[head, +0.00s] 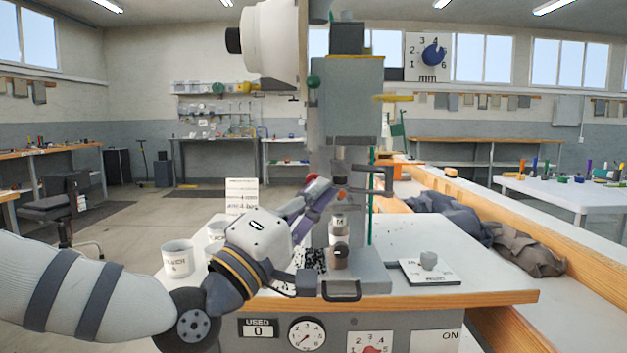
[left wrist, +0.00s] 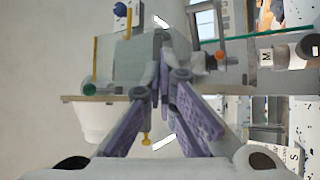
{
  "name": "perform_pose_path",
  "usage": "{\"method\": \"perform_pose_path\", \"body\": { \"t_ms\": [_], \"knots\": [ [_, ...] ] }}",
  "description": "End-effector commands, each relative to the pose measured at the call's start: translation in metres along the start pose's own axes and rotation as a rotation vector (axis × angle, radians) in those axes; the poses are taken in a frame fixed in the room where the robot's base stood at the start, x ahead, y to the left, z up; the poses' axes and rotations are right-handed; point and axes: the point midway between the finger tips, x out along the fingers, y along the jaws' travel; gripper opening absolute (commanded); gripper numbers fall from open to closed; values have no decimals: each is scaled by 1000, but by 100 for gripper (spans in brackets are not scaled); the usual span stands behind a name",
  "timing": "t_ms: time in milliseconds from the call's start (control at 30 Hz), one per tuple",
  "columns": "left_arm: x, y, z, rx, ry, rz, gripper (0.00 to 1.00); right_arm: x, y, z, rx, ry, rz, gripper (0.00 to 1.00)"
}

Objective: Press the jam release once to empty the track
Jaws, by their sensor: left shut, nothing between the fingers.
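The eyelet press (head: 347,100) stands upright on the bench, a tall grey-green body with a yellow top edge. A small red part (head: 311,177) shows beside its column, close to my left fingers; I cannot tell whether it is the jam release. The track is not clearly made out. My left gripper (head: 328,186) is in front of the press column, fingers pointing up and right, shut and empty. In the left wrist view its purple fingers (left wrist: 165,80) meet in front of a grey block; contact cannot be told. A red-orange knob (left wrist: 221,55) shows right of the fingertips. My right gripper is not seen.
White cups (head: 177,258) and an upright card (head: 241,195) stand left on the bench. A plate (head: 440,275) with a grey piece lies right. Below are a "USED 0" counter (head: 258,328) and a gauge (head: 306,335). Dark cloth (head: 450,212) lies farther right.

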Motion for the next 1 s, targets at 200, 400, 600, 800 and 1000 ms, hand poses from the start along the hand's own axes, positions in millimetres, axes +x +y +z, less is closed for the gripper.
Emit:
{"method": "perform_pose_path", "body": {
  "t_ms": [200, 400, 600, 800, 1000],
  "knots": [
    [-8, 11, 6, 1, -2, 4, 0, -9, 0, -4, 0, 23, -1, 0],
    [-22, 22, 17, 2, -2, 5, 0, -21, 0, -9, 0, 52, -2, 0],
    [-33, 28, 25, 1, -1, 3, 0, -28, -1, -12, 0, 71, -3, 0],
    [-35, 25, 26, 0, -1, 0, 0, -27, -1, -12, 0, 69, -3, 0],
    [-35, 25, 26, -1, -1, 0, 0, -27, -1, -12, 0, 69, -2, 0]
  ]
}}
